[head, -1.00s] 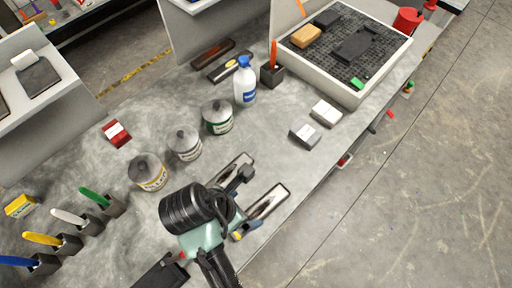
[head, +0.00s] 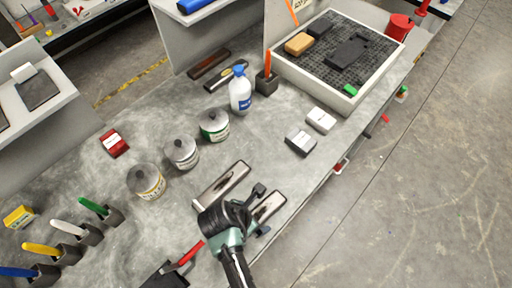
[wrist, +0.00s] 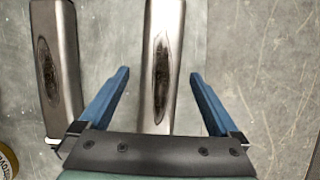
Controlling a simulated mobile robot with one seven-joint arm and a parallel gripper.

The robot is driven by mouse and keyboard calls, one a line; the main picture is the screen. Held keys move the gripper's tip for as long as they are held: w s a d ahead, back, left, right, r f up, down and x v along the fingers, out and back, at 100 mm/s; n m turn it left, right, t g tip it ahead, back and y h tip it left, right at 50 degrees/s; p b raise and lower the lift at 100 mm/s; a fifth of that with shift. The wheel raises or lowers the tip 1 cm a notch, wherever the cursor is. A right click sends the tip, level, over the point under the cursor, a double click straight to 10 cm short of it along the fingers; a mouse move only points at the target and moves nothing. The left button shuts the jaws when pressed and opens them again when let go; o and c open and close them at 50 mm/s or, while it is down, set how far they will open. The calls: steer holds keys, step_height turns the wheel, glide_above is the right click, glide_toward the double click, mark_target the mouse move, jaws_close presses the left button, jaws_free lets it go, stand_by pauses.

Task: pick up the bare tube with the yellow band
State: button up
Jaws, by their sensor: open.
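Two bare grey metal tubes with dark oval marks lie side by side on the bench. The left tube (head: 222,184) is clear of my gripper and also shows in the wrist view (wrist: 57,65). The right tube (head: 271,207) is partly behind my gripper (head: 262,211) in the head view. In the wrist view this tube (wrist: 161,45) runs between the two blue fingers of my gripper (wrist: 160,73), which are apart with a gap on each side. Its near end is hidden by the gripper body. No yellow band shows on either tube; I cannot tell the fingers' height.
Three cans, the nearest with a yellow label (head: 147,182), stand left of the tubes. A red-handled tool (head: 190,253) is close to my arm. White and grey boxes (head: 301,141) lie beyond, before a tray (head: 340,95). The bench edge is to the right.

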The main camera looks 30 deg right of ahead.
steer(key=shift+c, duration=0.3)
jaws_close()
stand_by(0.3)
